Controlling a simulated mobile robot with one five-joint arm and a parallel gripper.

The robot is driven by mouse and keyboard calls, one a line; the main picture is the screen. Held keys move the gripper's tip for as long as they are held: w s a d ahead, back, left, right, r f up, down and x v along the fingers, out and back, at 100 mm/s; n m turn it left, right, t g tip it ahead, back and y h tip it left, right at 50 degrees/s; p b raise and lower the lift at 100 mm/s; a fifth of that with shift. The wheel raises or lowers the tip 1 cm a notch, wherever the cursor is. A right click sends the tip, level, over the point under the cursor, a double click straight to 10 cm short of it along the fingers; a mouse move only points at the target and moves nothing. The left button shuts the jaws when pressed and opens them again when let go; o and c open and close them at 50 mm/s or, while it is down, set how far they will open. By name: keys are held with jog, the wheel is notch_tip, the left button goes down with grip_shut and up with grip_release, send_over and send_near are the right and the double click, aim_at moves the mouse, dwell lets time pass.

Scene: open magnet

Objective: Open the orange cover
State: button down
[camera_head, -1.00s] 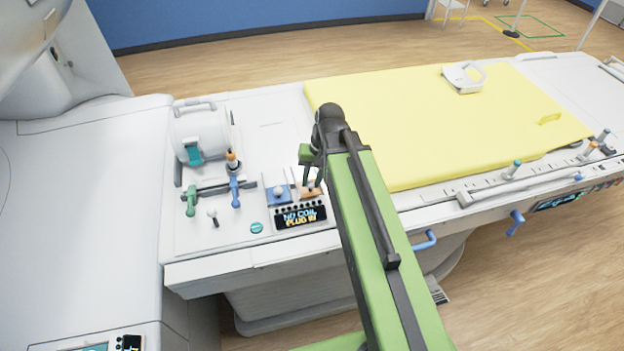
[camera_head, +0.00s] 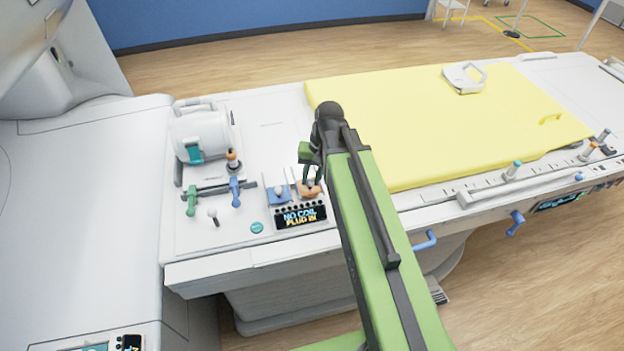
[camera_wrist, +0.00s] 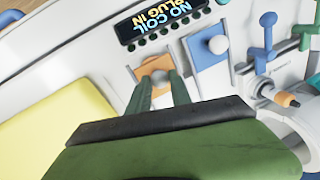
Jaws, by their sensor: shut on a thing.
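The orange cover (camera_wrist: 152,66) is a small orange plate with a pale round knob, beside the blue cover on the white table end. In the head view the orange cover (camera_head: 309,190) shows just above the display, partly hidden by my gripper (camera_head: 312,178). In the wrist view my gripper (camera_wrist: 163,80) has its two green fingers on either side of the cover's knob, shut on it. The cover's far edge shows past the fingertips; the part nearer my wrist is hidden by the fingers.
A blue cover (camera_head: 279,196) with a knob sits just left. A display (camera_head: 300,217) reading "NO COIL PLUG IN" lies in front. Green (camera_head: 191,200) and blue (camera_head: 235,191) levers and a white coil housing (camera_head: 200,135) stand left. A yellow mat (camera_head: 440,120) lies right.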

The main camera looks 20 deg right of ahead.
jog(key=w, duration=0.6)
jog(key=shift+w, duration=0.1)
jog(key=c, duration=1.2)
grip_release()
jog(key=d+r+p, duration=0.1)
jog(key=r+p, duration=0.4)
jog(key=d+r+p, duration=0.1)
jog(key=r+p, duration=0.5)
jog(key=s+d+r+p, duration=0.1)
jog(key=r+p, duration=0.5)
jog(key=shift+d, duration=0.15)
